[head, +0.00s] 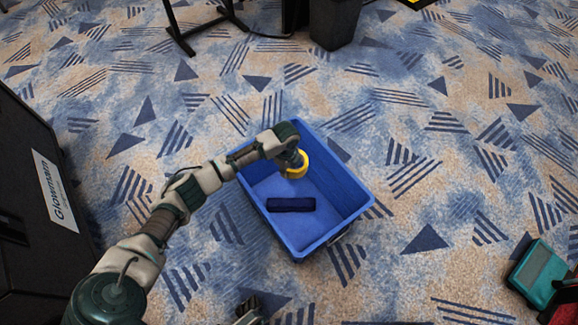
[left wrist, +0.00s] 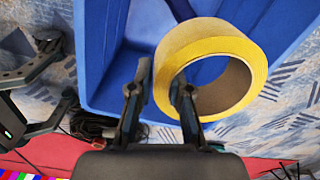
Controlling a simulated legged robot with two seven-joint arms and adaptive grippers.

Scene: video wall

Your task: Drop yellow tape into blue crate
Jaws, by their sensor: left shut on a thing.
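The yellow tape (head: 295,166) is a thick ring with a tan inner core. My left gripper (head: 291,160) is shut on it. In the left wrist view, the gripper (left wrist: 161,90) has one finger outside the tape (left wrist: 240,55) and the other at its hole, with the ring wall between them. The tape is over the open blue crate (head: 352,218), near its far end; its exact height is unclear. The crate also shows behind the tape in the left wrist view (left wrist: 95,60). A small part at the bottom edge seems to be my right gripper (head: 250,308); its jaws are unclear.
A dark navy block (head: 291,204) lies on the crate floor. A black case labelled Glowmam (head: 55,190) stands at left. A teal box (head: 537,268) is at lower right. A dark bin (head: 334,22) and a black stand (head: 205,25) are at the back. Patterned carpet surrounds the crate.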

